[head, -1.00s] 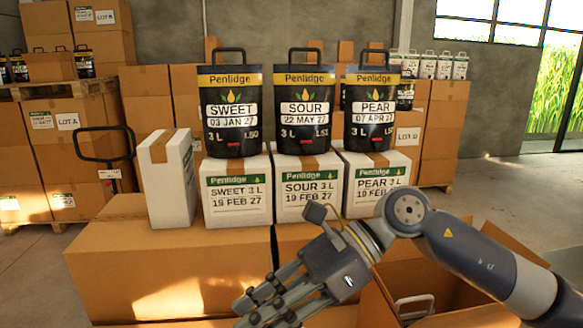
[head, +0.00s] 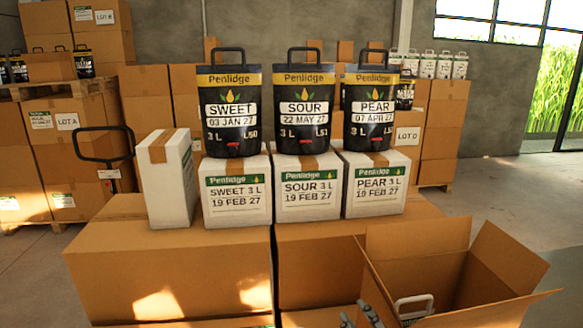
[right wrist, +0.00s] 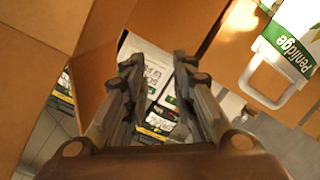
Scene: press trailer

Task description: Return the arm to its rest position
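My right gripper (head: 358,316) shows only as fingertips at the bottom edge of the head view, left of the open carton (head: 400,278). In the right wrist view my right gripper (right wrist: 158,68) has its two fingers apart with nothing held between them. White and black labelled packs lie beyond the fingers. Most of my right arm is out of the head view. My left arm and gripper are not in view.
Three black pouches, Sweet (head: 231,110), Sour (head: 304,108) and Pear (head: 371,106), stand on white boxes (head: 305,205) on large cartons. The open carton has raised flaps and a white handle (head: 414,303) inside. Stacked pallets stand behind; floor at right is clear.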

